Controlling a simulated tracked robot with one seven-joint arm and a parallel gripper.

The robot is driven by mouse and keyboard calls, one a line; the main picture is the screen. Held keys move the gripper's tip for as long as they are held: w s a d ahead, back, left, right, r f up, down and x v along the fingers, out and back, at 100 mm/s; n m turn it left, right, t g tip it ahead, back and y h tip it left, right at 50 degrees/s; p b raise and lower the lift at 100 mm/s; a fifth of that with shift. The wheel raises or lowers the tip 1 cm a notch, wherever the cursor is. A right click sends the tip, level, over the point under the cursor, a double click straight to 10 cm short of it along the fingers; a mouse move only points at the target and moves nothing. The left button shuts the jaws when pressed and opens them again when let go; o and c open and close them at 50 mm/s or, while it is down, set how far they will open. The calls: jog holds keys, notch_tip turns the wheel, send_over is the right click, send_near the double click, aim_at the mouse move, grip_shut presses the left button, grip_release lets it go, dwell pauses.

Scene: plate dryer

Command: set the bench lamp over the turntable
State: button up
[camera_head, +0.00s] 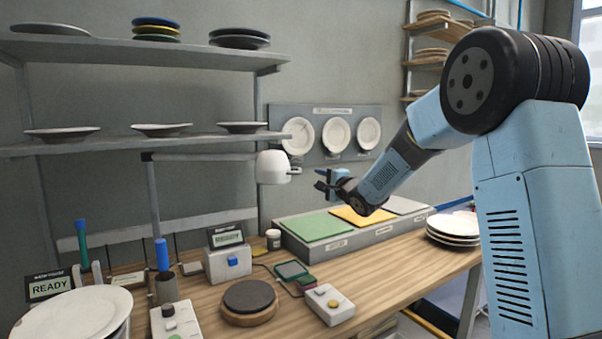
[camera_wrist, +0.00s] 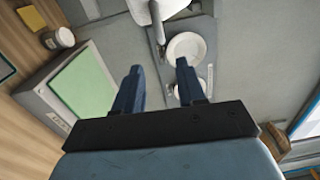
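The bench lamp has a white head (camera_head: 272,168) on a grey horizontal arm that runs left to an upright post at the back of the bench. The turntable (camera_head: 248,297) is a round wooden base with a dark top, on the bench at the front. The lamp head hangs above and behind it, not over it. A small handle sticks out from the head's right side. My gripper (camera_head: 322,181) is just right of the handle, apart from it. In the wrist view my gripper (camera_wrist: 157,78) is open and empty, with the white lamp head (camera_wrist: 143,9) beyond the fingers.
A grey box with green, orange and grey pads (camera_head: 318,227) lies below my gripper. A plate board (camera_head: 336,134) hangs on the wall behind. A plate stack (camera_head: 454,228) stands right. Control boxes (camera_head: 328,304) flank the turntable. Shelves with plates (camera_head: 163,142) are upper left.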

aim_at(300, 171)
jog(key=x, duration=1.3)
jog(key=shift+w+a+r, duration=0.1)
jog(key=shift+w+a, duration=0.05)
jog(key=shift+w, duration=0.15)
jog(key=shift+c, duration=0.2)
grip_shut()
jog(key=shift+s, duration=0.1)
